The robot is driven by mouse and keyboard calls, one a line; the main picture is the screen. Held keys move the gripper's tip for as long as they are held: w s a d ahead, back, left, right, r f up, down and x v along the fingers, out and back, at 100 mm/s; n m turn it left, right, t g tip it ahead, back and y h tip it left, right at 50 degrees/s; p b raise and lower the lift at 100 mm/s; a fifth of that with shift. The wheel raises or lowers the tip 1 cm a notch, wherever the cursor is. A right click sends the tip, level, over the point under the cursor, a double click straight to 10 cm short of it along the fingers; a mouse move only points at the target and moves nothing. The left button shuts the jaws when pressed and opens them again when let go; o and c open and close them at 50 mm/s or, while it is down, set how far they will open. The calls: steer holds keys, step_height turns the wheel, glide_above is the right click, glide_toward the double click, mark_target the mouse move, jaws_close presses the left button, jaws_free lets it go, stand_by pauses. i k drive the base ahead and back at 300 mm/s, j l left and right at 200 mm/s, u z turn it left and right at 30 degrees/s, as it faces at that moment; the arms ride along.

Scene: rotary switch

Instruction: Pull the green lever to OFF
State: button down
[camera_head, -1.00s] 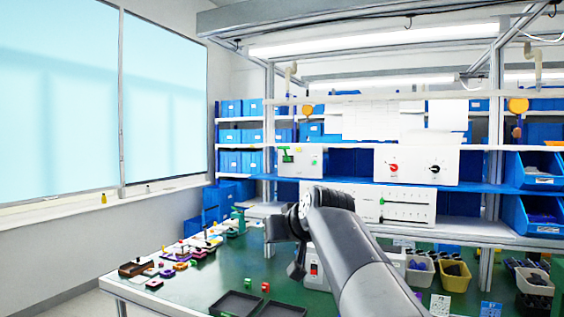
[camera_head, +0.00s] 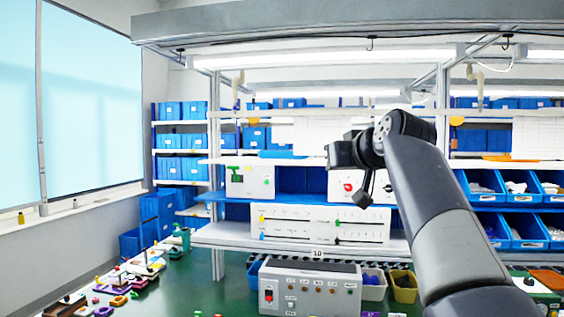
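The green lever (camera_head: 237,177) sits on the front of a white box (camera_head: 262,184) on the shelf, left of centre in the head view. It looks like a small green handle, and its exact position is too small to read. My gripper (camera_head: 364,196) hangs at the end of my dark arm, to the right of the lever and apart from it. It overlaps a white box with a red knob (camera_head: 348,187) in the picture. The fingers are small and dark, so their opening is unclear. I see nothing held.
A long white slider panel (camera_head: 300,226) is on the shelf below. A grey control box (camera_head: 309,289) stands on the green table in front. Blue bins (camera_head: 480,186) fill the shelves at right. Small coloured parts lie at lower left. The space before the lever looks clear.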

mark_target(235, 179)
steer(key=i+j+z, duration=0.3)
steer(key=j, duration=0.35)
steer(key=i+j+z, duration=0.15)
steer(key=i+j, duration=0.15)
steer(key=i+j+z, duration=0.15)
steer(key=j, duration=0.25)
steer(key=i+j+z, duration=0.15)
steer(key=j, duration=0.25)
steer(key=i+j+z, duration=0.15)
steer(key=j, duration=0.25)
steer(key=i+j, duration=0.15)
steer(key=j, duration=0.25)
steer(key=i+j, duration=0.1)
steer(key=j, duration=0.35)
steer(key=i+j, duration=0.15)
steer(key=j, duration=0.25)
steer(key=i+j, duration=0.1)
steer(key=j, duration=0.35)
